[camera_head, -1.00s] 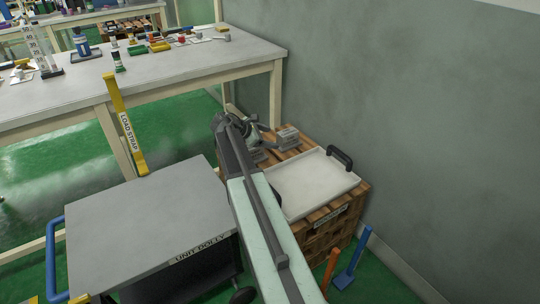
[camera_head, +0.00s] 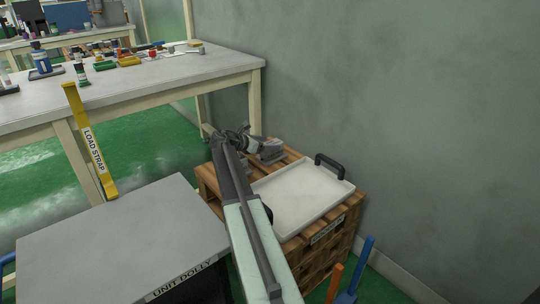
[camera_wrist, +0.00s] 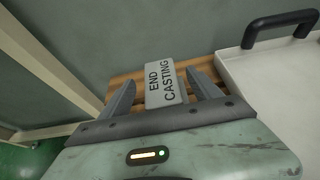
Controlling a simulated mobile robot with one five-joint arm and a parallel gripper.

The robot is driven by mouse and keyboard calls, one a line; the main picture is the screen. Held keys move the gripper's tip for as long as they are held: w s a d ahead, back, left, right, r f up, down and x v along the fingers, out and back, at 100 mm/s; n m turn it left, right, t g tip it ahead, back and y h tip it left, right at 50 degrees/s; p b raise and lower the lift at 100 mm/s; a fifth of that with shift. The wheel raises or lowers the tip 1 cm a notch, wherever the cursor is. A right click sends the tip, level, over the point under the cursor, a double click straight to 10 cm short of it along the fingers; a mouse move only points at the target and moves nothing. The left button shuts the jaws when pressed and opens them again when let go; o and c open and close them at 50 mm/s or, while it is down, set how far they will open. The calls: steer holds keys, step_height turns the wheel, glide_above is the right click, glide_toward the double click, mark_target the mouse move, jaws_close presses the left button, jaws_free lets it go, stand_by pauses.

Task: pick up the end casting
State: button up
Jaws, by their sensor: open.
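The end casting (camera_wrist: 163,80) is a grey block with "END CASTING" printed on its top. In the wrist view it lies on wooden slats, between and just beyond the two fingers of my gripper (camera_wrist: 166,93). The fingers are apart, with a gap visible on each side of the block. In the head view a grey block (camera_head: 271,152) sits at the back of the wooden crate, next to my gripper (camera_head: 250,141). My arm hides part of the crate there.
A white tray (camera_head: 301,199) with a black handle (camera_head: 333,165) lies on the crate (camera_head: 337,245), right of the arm. A grey unit dolly (camera_head: 110,240) stands at left. A cluttered workbench (camera_head: 130,87) is behind. The wall rises close behind the crate.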

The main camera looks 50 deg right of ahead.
mark_target(271, 143)
steer(key=x, duration=0.3)
steer(key=shift+f+b, duration=0.1)
steer(key=shift+b, duration=0.2)
steer(key=shift+a, duration=0.1)
jaws_close()
